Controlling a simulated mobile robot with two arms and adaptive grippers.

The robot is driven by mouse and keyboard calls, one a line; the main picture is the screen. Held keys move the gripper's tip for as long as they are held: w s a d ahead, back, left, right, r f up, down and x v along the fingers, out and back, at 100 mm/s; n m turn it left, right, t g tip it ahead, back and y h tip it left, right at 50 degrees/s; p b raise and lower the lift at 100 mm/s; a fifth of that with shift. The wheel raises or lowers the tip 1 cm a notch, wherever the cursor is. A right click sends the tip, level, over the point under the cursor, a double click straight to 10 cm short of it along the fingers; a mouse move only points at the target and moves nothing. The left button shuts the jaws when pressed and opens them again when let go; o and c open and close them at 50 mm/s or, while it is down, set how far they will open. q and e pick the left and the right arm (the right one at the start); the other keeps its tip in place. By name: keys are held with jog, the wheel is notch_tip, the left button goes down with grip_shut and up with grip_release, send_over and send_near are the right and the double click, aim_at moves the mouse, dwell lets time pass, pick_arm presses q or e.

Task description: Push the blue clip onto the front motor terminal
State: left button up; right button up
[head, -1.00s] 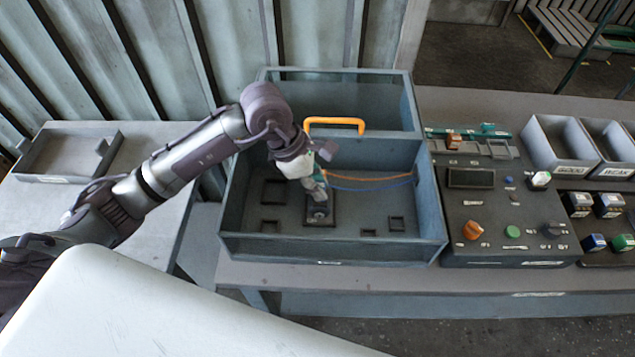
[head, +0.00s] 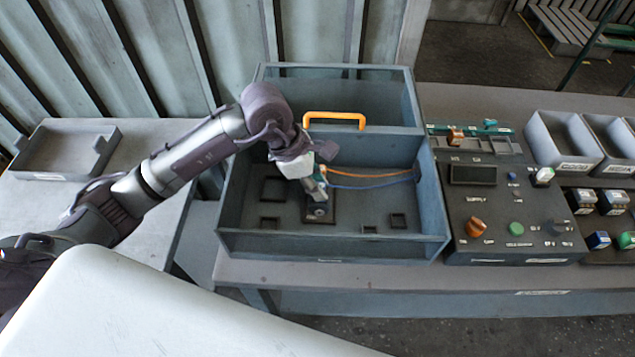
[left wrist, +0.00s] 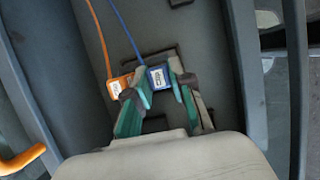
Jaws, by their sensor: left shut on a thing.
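My left gripper (head: 321,196) reaches down into the open grey housing (head: 335,247). In the left wrist view its green-padded fingers (left wrist: 160,76) are shut on the blue clip (left wrist: 158,78), which has a white label and a blue wire. The orange clip (left wrist: 118,86) with its orange wire sits just outside the left finger. In the head view the motor (head: 319,212) sits in a dark square seat on the housing floor, right below the fingertips. The fingers and clip hide the terminals, so I cannot tell whether the clip touches one. My right gripper is not in view.
An orange handle (head: 334,118) stands at the back of the housing, whose walls surround my gripper. The blue wire (head: 370,187) and orange wire run to the right wall. A control panel (head: 505,215) stands to the right. An empty tray (head: 62,150) lies left.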

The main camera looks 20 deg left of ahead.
pick_arm(q)
jog(key=o, duration=1)
jog(key=shift+c, duration=0.2)
jog(key=v, duration=1.2)
